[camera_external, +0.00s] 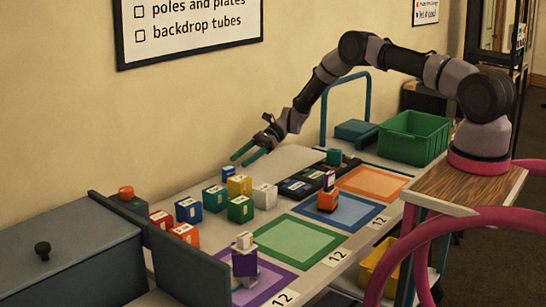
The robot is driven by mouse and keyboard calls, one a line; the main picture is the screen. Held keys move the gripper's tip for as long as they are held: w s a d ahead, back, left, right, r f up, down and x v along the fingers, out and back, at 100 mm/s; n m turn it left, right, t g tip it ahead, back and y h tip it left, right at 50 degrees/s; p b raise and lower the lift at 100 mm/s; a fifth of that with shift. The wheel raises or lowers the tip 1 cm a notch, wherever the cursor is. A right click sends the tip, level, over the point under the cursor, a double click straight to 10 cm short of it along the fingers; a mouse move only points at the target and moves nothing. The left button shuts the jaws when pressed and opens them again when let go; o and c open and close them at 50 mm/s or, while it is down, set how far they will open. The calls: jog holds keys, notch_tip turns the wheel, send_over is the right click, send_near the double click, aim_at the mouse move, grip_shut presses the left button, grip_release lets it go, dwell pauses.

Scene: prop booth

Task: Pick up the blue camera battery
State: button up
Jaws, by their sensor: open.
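A blue block with a pale label (188,210), which looks like a blue camera battery, stands among coloured blocks at the left of the table, between a red and a green block. A second blue block (228,172) stands farther back, partly hidden behind a yellow block (239,187). I cannot tell which of the two is meant. My gripper (244,160) has teal fingers, held apart and empty. It is in the air above and behind the block group, nearer in the picture to the rear blue block.
Red blocks (184,234), green blocks (241,209) and a white block (265,196) crowd the blue ones. Purple (275,286), green (297,243), blue and orange mats line the front; the green one is empty. Grey panels (185,262) stand left. A green crate (413,137) stands at back right.

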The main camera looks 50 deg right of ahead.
aim_at(233, 166)
jog(key=x, duration=0.6)
jog(key=shift+w+a+f, duration=0.1)
jog(key=shift+w+f, duration=0.05)
jog(key=shift+f, duration=0.05)
grip_shut()
